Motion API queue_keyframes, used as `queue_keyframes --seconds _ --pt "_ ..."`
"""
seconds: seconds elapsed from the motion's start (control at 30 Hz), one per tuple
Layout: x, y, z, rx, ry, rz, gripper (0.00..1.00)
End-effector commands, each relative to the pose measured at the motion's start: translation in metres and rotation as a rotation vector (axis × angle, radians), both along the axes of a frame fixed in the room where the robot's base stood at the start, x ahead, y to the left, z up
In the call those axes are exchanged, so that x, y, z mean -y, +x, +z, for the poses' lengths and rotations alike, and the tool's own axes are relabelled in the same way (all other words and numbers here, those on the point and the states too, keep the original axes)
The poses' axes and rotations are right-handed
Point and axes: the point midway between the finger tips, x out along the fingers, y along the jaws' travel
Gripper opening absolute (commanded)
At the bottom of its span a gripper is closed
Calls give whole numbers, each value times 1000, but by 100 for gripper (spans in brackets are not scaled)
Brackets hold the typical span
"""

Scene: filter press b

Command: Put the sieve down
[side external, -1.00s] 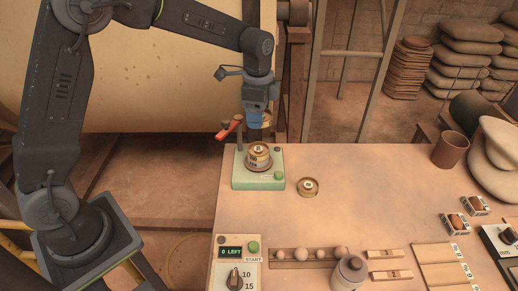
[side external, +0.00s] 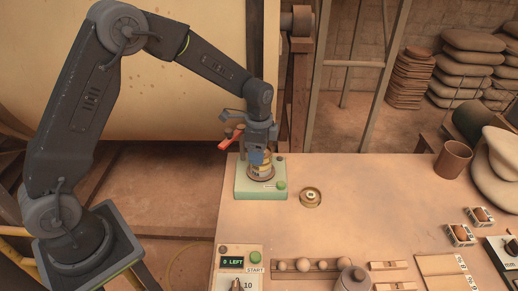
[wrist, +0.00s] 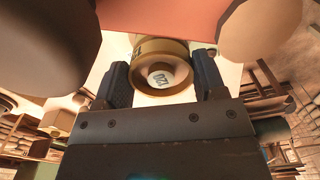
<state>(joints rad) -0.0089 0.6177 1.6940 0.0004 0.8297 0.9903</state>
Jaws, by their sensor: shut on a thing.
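A small brass sieve (wrist: 165,75) sits between my two dark fingers in the wrist view, with "120" on a pale disc facing the camera. My gripper (side external: 260,155) is shut on it, low over the green shaker base (side external: 244,190). In the side view, my fingers largely hide the held sieve. Below them a brass stack (side external: 261,172) stands on the base. I cannot tell whether the held sieve touches it.
A red lever (side external: 232,137) is just left of my gripper. A round brass piece (side external: 311,197) lies on the table (side external: 390,200) to the right. A control box (side external: 240,262) reads "0 LEFT". The table's middle is clear.

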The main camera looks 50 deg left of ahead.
Motion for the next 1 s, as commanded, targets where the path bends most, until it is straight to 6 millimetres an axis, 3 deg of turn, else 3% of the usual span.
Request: queue_keyframes --seconds 0.17,0.2,0.43,0.77,1.0 --pt "0 0 -3 0 0 0 38" --pt "0 0 -3 0 0 0 67" --pt "0 0 -3 0 0 0 89" --pt "0 0 3 2 0 0 90" --pt "0 1 43 7 0 0 90"
